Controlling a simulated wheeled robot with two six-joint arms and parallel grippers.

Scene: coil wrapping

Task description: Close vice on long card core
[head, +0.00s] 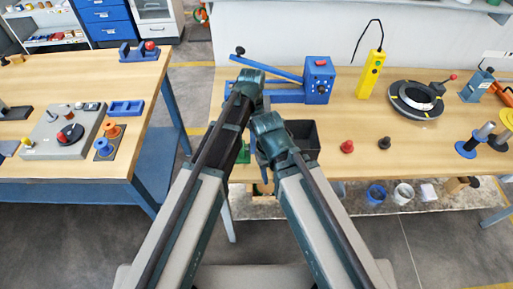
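A blue device (139,52) with upright end pieces and a red knob stands at the back right of the left bench; it may be the vice. Another blue clamp-like block (477,86) stands at the far right of the right bench, beside an orange part. I cannot make out a long card core with certainty in either one. My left gripper (248,84) is over the right bench, in front of the blue lever machine. My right gripper (266,126) is lower, near the bench's front edge. Their fingers are too hidden to tell open from shut.
The blue lever machine (319,80), a yellow pendant (371,74), a black ring coil (417,99) and a dark bin (303,138) stand on the right bench (365,122). The left bench (75,82) carries a grey turntable plate (63,132). A floor gap separates the benches.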

